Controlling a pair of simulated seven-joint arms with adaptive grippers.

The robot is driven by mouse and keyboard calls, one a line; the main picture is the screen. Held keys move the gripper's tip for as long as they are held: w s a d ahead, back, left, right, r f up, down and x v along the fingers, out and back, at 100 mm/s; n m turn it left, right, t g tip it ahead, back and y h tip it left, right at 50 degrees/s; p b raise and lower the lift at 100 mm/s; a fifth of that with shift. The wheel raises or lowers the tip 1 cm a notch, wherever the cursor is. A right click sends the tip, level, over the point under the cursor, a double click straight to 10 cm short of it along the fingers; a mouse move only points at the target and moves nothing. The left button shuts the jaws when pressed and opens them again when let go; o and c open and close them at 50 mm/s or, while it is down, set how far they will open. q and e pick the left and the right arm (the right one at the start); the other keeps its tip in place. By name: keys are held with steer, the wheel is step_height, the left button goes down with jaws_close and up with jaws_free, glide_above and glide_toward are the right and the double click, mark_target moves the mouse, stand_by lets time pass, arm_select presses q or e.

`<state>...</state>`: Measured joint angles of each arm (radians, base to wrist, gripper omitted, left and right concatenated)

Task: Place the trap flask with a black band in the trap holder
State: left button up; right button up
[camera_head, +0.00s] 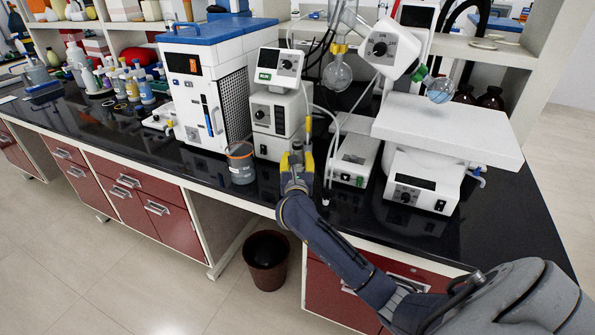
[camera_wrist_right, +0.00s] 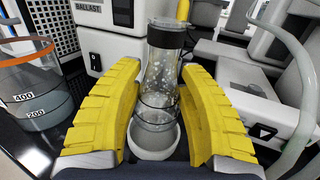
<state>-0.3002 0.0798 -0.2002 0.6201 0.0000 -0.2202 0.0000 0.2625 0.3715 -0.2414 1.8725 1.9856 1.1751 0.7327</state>
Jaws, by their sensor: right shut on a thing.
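The trap flask with a black band (camera_wrist_right: 160,85) is clear glass and stands upright between the yellow fingers of my right gripper (camera_wrist_right: 160,112) in the right wrist view. The gripper is shut on it. The flask's lower end is at a round white cup-like rim (camera_wrist_right: 174,154), which looks like the trap holder; I cannot tell how deep it sits. In the head view my right gripper (camera_head: 297,160) is in front of the white pump unit, and it hides most of the flask. My left gripper is not in view.
A beaker with an orange rim (camera_head: 240,162) stands just left of the gripper, and it also shows in the wrist view (camera_wrist_right: 38,85). The pump unit (camera_head: 277,110) is close behind. A hotplate-like box (camera_head: 354,160) and rotary evaporator (camera_head: 425,180) stand to the right.

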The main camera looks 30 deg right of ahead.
mark_target(297, 170)
steer(key=shift+f, duration=2.15)
steer(key=shift+f, duration=0.2)
steer(key=o, duration=1.3)
steer(key=shift+c, duration=0.2)
steer(key=shift+r, duration=0.2)
